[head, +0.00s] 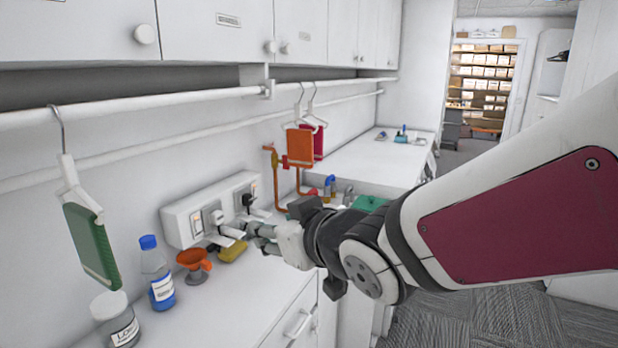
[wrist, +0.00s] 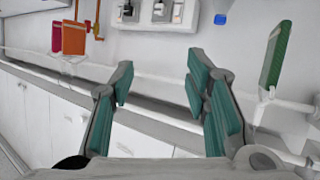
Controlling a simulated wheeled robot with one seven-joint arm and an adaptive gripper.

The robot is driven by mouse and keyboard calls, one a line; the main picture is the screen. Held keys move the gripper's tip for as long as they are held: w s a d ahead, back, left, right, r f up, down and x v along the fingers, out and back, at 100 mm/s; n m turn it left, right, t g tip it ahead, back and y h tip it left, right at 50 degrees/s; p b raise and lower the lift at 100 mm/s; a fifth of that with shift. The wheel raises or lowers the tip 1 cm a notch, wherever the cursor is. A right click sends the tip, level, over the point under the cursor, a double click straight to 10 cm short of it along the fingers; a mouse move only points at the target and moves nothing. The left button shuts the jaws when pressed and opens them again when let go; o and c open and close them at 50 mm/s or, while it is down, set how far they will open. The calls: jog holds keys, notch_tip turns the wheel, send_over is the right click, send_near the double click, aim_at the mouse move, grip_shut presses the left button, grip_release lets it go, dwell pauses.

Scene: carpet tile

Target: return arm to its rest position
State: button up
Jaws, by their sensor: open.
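My gripper (head: 258,237) reaches out over the counter in the head view, in front of the wall outlet box. In the wrist view my gripper (wrist: 160,84) is open, with its two green-padded fingers spread and nothing between them. My arm comes in from the right of the head view and is extended toward the wall. The wrist picture is upside down, with the hanging rail crossing behind the fingers.
The outlet box (head: 210,208) with plugs is on the wall. A blue-capped bottle (head: 157,274), white-lidded jar (head: 115,318), orange funnel (head: 194,264) and yellow sponge (head: 232,249) stand nearby. A green hanging item (head: 92,246) and orange one (head: 300,147) hang from the rail. Carpet is open at lower right.

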jog(key=s+d+m+g+h, duration=0.1)
jog(key=s+d+m+h, duration=0.2)
jog(key=d, duration=0.6)
jog(key=s+d+m+g+h, duration=0.1)
jog(key=s+d+m+h, duration=0.15)
jog(key=d, duration=0.65)
jog(key=s+d+f+m+g+h, duration=0.1)
jog(key=s+d+g, duration=0.1)
jog(key=s, duration=0.4)
jog(key=s+d+f+m+g, duration=0.1)
jog(key=s+d+g, duration=0.1)
jog(key=s, duration=0.5)
jog(key=shift+d+f+h, duration=0.2)
jog(key=shift+d+h, duration=0.15)
jog(key=shift+d, duration=0.5)
jog(key=shift+s+m, duration=0.1)
jog(key=shift+m, duration=0.15)
